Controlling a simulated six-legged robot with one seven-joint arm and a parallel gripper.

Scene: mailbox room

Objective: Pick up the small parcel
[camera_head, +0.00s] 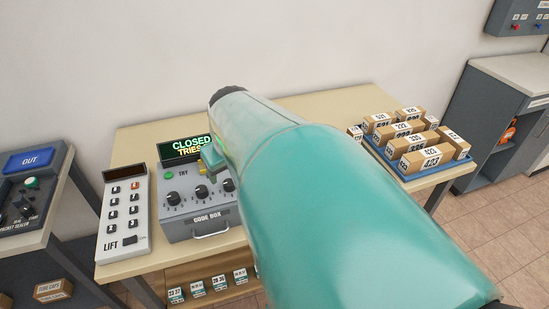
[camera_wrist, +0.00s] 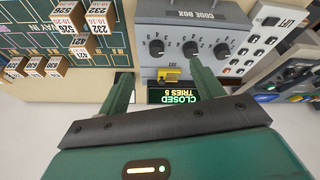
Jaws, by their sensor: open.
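Several cardboard parcels (camera_head: 421,160) with white number labels stand in rows on a blue tray (camera_head: 460,167) at the table's right; which one is the small parcel I cannot tell. A smaller-looking box (camera_head: 355,131) shows just left of the tray, partly hidden by my arm. In the wrist view, labelled boxes (camera_wrist: 76,42) stand on a dark green board (camera_wrist: 115,50) at the left. My gripper (camera_wrist: 158,88) is open and empty, its two green fingers apart near the code box (camera_wrist: 195,15).
The grey code box (camera_head: 190,215) has knobs and a display (camera_head: 184,149) reading "CLOSED TRIES 5" in the wrist view. A lift keypad (camera_head: 123,215) stands at its left. More small boxes (camera_head: 220,282) show below the table's front edge. A grey cabinet (camera_head: 495,115) stands at the right.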

